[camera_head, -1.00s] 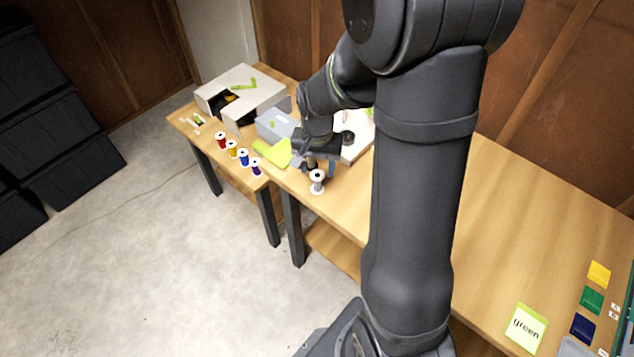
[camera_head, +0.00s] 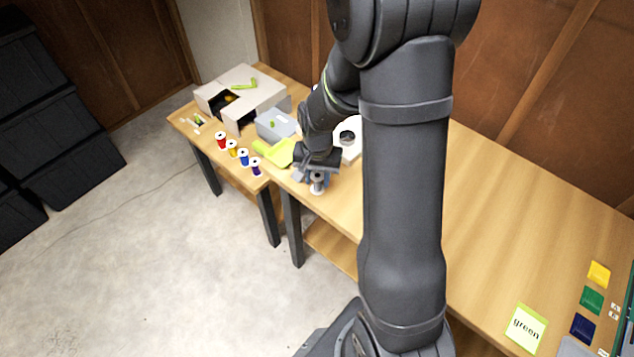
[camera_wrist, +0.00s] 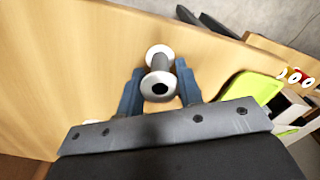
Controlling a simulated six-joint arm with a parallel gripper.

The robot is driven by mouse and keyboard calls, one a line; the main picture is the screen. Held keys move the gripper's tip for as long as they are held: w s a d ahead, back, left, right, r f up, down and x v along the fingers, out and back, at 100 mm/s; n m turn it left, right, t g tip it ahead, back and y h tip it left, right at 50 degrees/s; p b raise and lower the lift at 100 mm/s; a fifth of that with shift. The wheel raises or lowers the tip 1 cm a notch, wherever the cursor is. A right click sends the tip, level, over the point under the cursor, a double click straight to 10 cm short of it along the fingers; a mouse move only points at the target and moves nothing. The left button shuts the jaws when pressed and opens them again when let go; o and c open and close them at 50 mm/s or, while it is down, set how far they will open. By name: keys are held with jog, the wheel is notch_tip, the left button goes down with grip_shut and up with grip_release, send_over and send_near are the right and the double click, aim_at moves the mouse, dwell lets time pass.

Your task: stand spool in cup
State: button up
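A grey spool with white end discs (camera_head: 317,184) stands near the front edge of the table, under my gripper (camera_head: 317,176). In the wrist view the spool (camera_wrist: 160,82) lies between the two blue fingers of my gripper (camera_wrist: 160,88). The fingers are apart, one on each side of the spool, and I see no clear grip on it. No cup can be made out for sure. A white piece with a dark round spot (camera_head: 347,137) is behind my gripper, partly hidden by my arm, and I cannot tell whether it is the cup.
Red (camera_head: 221,139), yellow (camera_head: 232,147), blue (camera_head: 243,156) and purple (camera_head: 255,165) spools stand in a row on the left table. A yellow-green piece (camera_head: 272,149), a grey box (camera_head: 274,124) and an open cardboard box (camera_head: 240,92) are nearby. The table's right part is mostly clear.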

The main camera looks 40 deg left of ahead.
aim_at(317, 173)
jog(key=shift+r, duration=0.1)
jog(key=shift+r, duration=2.45)
jog(key=shift+w+a+r, duration=0.1)
jog(key=shift+a, duration=0.1)
jog(key=shift+w+a+r, duration=0.3)
jog(key=shift+w+a, duration=0.2)
jog(key=shift+w, duration=2.3)
jog(key=shift+w+a+r, duration=0.25)
jog(key=shift+w+a, duration=0.3)
jog(key=shift+w, duration=2.25)
jog(key=shift+w+a+r, duration=0.3)
jog(key=shift+w+a, duration=0.2)
jog(key=shift+w, duration=2.3)
jog(key=shift+f, duration=0.2)
jog(key=shift+f, duration=1.55)
